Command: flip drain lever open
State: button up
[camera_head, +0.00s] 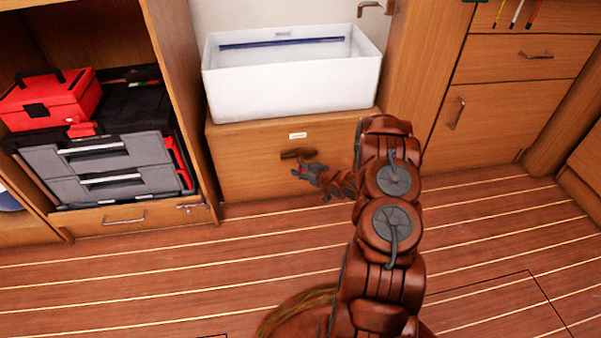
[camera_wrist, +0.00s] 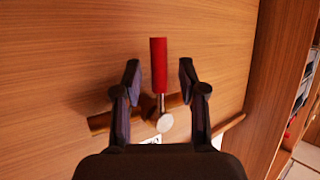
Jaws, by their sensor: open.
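The drain lever (camera_wrist: 159,65) has a red handle on a thin metal stem, rising from a round silver hub. It is mounted on a brown pipe fitting (camera_wrist: 100,122), which also shows in the head view (camera_head: 294,154) on the wooden cabinet front below the white basin. My gripper (camera_wrist: 160,72) is open, with one finger on each side of the red handle and visible gaps between them. In the head view my gripper (camera_head: 311,174) is just below the fitting, and the red handle cannot be made out there.
The white basin (camera_head: 290,95) sits on top of the cabinet (camera_head: 240,165), which bears a small white label (camera_head: 298,135). A shelf at left holds a red toolbox (camera_head: 45,100) and grey cases (camera_head: 110,165). The plank floor (camera_head: 150,270) is clear at left.

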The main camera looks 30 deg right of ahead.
jog(key=shift+w, duration=0.3)
jog(key=shift+c, duration=0.3)
grip_shut()
